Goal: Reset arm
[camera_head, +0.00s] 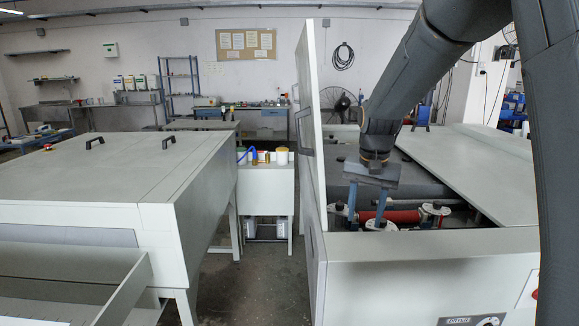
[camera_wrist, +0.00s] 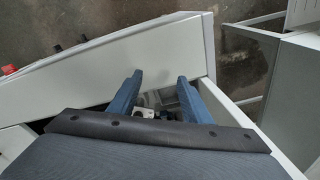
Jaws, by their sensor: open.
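My gripper (camera_head: 366,219) hangs from my dark grey arm on the right side of the head view. Its two blue fingers point down and stand apart, with nothing between them. It is over the open bay of the plate processor (camera_head: 420,265), near the bay's front left corner. A red roller (camera_head: 390,216) with white end fittings lies in the bay, close beside and partly behind the fingers. In the wrist view, my gripper (camera_wrist: 160,80) is also open and empty, above the machine's pale edge panel (camera_wrist: 125,65).
The raised lid (camera_head: 310,130) stands upright just left of my gripper. A flat cover panel (camera_head: 475,170) lies to the right. A large white cabinet (camera_head: 90,180) stands at the left, with a small table (camera_head: 265,185) holding bottles between. The floor aisle (camera_head: 250,285) is clear.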

